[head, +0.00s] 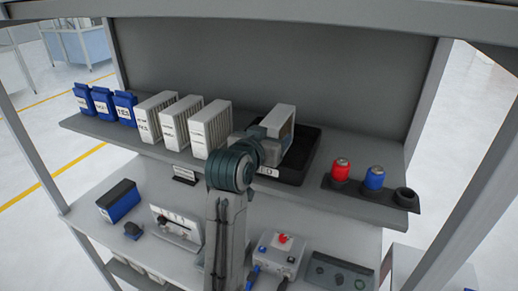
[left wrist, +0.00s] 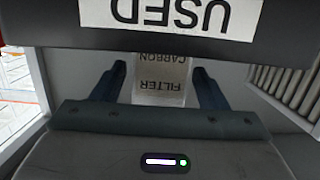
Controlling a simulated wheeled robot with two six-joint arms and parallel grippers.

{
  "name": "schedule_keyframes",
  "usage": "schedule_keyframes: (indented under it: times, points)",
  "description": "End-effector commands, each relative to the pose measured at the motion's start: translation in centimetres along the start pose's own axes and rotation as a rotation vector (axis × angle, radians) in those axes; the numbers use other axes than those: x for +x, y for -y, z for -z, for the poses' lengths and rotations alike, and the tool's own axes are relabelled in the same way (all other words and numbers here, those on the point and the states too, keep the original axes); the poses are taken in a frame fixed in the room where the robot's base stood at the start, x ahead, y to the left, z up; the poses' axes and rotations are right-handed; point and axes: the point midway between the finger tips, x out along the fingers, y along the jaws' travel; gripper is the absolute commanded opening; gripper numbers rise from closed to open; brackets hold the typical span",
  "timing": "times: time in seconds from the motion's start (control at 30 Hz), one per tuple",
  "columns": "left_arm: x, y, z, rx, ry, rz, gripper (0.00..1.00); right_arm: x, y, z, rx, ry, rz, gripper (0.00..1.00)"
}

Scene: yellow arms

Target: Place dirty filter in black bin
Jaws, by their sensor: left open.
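The filter (head: 281,119) is a pale-framed block with a grey face, standing at the black bin (head: 311,158) on the upper shelf. I cannot tell whether it rests on the bin's floor. In the left wrist view the filter (left wrist: 161,80) shows upside-down "CARBON FILTER" print. The bin's dark front wall (left wrist: 60,28) carries a white "USED" label. My left gripper (head: 263,138) is at the filter, partly hidden by its own wrist. In the left wrist view its dark fingers (left wrist: 160,88) are apart, one on each side of the filter, with gaps visible. My right gripper is not in view.
Three white pleated filters (head: 182,123) and three blue packs (head: 104,102) stand left of the bin. A red can (head: 340,170) and a blue can (head: 374,178) sit in a dark holder at right. Below are a blue box (head: 119,201) and a control box (head: 276,252).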

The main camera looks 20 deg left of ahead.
Motion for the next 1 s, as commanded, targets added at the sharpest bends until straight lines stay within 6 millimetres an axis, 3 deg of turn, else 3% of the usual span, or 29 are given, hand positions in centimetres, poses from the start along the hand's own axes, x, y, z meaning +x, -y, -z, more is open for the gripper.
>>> schedule_keyframes:
  times: [0.2, 0.4, 0.6, 1.0]
  points:
    - [-4.8, 0.0, -0.2, -0.002, -0.005, 0.000, 0.67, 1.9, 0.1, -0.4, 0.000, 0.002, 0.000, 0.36]
    - [-7.8, 0.0, 0.0, -0.001, -0.001, 0.000, 0.67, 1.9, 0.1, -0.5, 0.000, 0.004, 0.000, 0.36]
    - [-8.7, 0.0, 0.0, 0.000, 0.000, 0.000, 0.67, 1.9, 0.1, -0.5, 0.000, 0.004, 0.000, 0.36]
    - [-8.6, 0.0, 0.0, 0.001, 0.000, 0.000, 0.67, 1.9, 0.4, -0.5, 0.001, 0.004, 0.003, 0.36]
